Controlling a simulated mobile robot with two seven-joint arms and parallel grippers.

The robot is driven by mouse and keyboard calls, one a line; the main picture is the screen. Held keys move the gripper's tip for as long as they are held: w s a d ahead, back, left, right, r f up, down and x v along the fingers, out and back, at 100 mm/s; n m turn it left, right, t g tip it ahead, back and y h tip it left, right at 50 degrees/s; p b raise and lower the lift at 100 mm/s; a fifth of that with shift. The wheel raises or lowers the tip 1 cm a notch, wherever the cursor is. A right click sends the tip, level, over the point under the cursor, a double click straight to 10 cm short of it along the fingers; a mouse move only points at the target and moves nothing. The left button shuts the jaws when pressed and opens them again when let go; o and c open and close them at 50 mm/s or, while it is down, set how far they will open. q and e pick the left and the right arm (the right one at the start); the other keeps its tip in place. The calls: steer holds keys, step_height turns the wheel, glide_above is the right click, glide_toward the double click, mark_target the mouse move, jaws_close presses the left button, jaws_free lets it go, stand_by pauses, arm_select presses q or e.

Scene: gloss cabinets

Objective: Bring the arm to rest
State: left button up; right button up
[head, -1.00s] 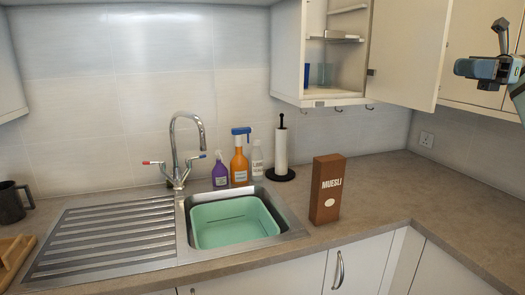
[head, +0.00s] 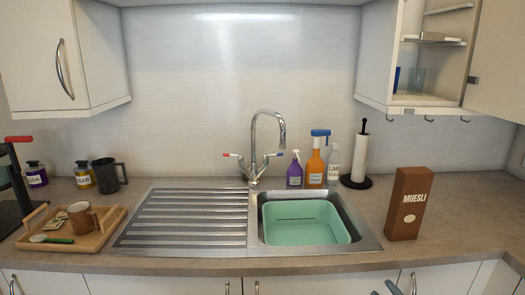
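My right gripper (head: 386,290) shows only as small dark and bluish parts at the bottom edge of the head view, low in front of the cabinet doors below the counter. Most of it is cut off by the frame, so I cannot tell whether its fingers are open or shut. I see nothing held in the part that shows. My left gripper is not in view.
The counter holds a sink with a green basin (head: 306,222), spray bottles, a paper towel holder (head: 360,158), a muesli box (head: 408,204) and a wooden tray (head: 84,240). An upper cabinet (head: 378,50) at right stands open. The drainer (head: 185,218) is clear.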

steer(key=s+a+f+m+g+h, duration=0.2)
steer(key=s+a+f+m+g, duration=0.35)
steer(key=s+f, duration=0.55)
steer(key=s+a+f+m+g+h, duration=0.35)
steer(key=s+a+f+m, duration=0.35)
steer(key=s, duration=0.7)
arm_select(q)
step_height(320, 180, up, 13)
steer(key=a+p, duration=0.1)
steer(key=p, duration=1.3)
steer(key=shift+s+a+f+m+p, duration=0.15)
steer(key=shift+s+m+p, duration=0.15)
steer(key=shift+p, duration=0.1)
arm_select(e)
step_height(320, 180, up, 13)
steer(key=d, duration=0.1)
steer(key=shift+s+d+f+n, duration=0.15)
steer(key=shift+s+f+n, duration=0.05)
steer(key=shift+s+n, duration=0.2)
steer(key=shift+y, duration=0.25)
